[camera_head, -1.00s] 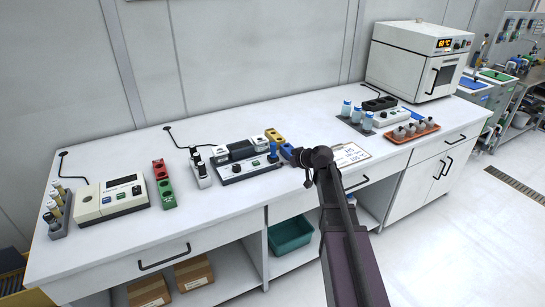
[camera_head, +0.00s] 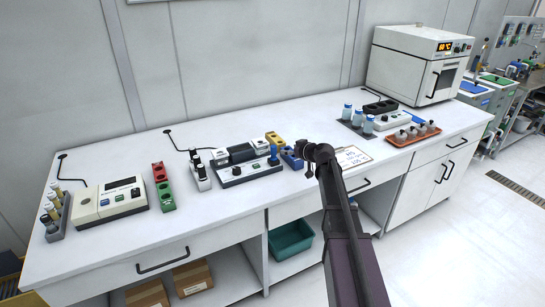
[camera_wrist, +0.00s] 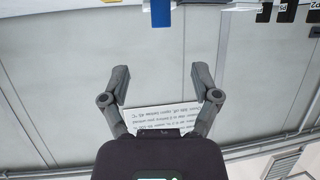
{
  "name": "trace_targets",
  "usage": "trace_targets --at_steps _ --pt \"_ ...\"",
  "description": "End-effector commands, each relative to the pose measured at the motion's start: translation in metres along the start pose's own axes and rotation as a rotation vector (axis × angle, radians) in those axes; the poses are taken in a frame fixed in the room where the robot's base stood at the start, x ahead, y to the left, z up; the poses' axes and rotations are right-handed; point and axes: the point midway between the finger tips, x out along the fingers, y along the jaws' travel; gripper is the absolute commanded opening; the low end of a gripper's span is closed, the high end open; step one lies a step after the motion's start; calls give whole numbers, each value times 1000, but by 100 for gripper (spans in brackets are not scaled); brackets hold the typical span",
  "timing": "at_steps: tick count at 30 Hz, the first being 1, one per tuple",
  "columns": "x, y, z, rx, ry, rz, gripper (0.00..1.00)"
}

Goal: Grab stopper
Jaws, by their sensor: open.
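I cannot tell for certain which object is the stopper. An upright blue piece (camera_head: 274,154) stands at the right end of a grey control unit (camera_head: 246,172) on the bench in the head view. A lower blue block (camera_head: 291,158) sits just right of it, close beside my gripper. My gripper (camera_wrist: 160,80) is open and empty in the wrist view, with its two fingers well apart. A blue strip (camera_wrist: 160,13) shows at the top edge there, beyond the fingertips; I cannot tell what it is. In the head view my gripper end is small and dark, near the bench's front edge.
A yellow block (camera_head: 274,139) stands behind the blue block. A clipboard (camera_head: 351,157) lies right of my arm. Farther right are blue-capped bottles (camera_head: 368,122), an orange tray (camera_head: 411,142) of small pots and an oven (camera_head: 414,65). Red and green blocks (camera_head: 165,196) stand left.

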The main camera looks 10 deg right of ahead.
Motion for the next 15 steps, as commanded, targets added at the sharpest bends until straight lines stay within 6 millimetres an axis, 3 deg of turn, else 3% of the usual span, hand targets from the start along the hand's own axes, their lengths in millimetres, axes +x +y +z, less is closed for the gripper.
trace_targets --at_steps 9,15 --pt "51 1 2 1 0 -1 79" --pt "64 0 1 0 0 0 79"
